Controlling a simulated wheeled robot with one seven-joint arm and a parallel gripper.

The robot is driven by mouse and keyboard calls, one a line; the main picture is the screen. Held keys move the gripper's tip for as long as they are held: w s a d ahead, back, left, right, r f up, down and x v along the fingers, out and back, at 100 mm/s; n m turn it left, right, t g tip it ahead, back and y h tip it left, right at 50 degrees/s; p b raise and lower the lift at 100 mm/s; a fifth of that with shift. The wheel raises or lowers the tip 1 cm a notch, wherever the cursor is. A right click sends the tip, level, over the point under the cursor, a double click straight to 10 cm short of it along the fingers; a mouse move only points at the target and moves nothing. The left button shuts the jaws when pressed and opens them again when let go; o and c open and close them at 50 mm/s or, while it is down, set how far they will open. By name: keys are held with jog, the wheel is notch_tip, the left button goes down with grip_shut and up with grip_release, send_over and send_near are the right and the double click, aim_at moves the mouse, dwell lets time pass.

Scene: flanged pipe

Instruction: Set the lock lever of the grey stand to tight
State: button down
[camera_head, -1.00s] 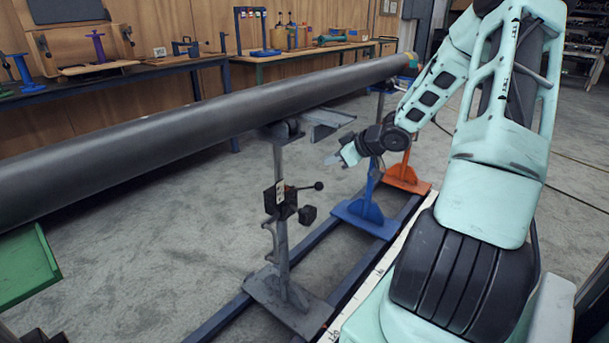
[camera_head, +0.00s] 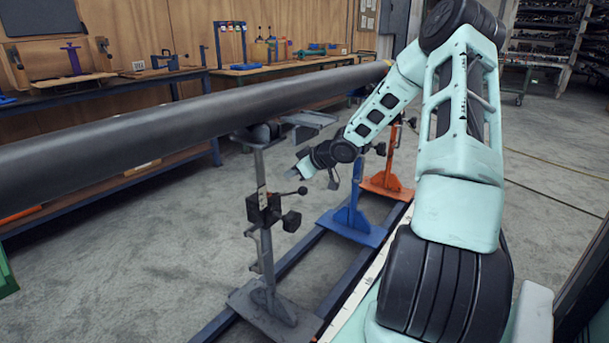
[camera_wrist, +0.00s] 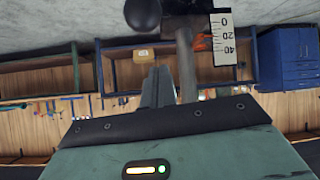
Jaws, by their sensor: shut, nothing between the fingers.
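The grey stand (camera_head: 268,250) stands upright under the long dark pipe. A black clamp block (camera_head: 263,208) sits on its post, with a thin lock lever (camera_head: 290,193) reaching right to a black ball knob (camera_head: 302,190). A second black knob (camera_head: 291,221) sits lower. My gripper (camera_head: 297,172) is shut and empty, just above the lever's knob in the head view. In the wrist view my shut fingers (camera_wrist: 157,86) point towards the stand's post (camera_wrist: 187,65). A black ball knob (camera_wrist: 142,14) and a scale plate (camera_wrist: 228,38) show there. I cannot tell whether the fingers touch anything.
The pipe (camera_head: 180,125) runs across above the stand. A blue stand (camera_head: 352,225) and an orange stand (camera_head: 387,187) stand farther back on the same rails. Workbenches with tools line the wooden wall. The floor left of the grey stand is clear.

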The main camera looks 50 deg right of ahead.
jog(key=shift+s+d+f+b, duration=0.2)
jog(key=shift+s+f+b, duration=0.1)
jog(key=shift+s+f, duration=0.35)
jog(key=shift+s+d+f+b, duration=0.2)
jog(key=shift+s+f+b, duration=0.05)
jog(key=shift+s+f, duration=0.4)
jog(key=shift+f, duration=0.1)
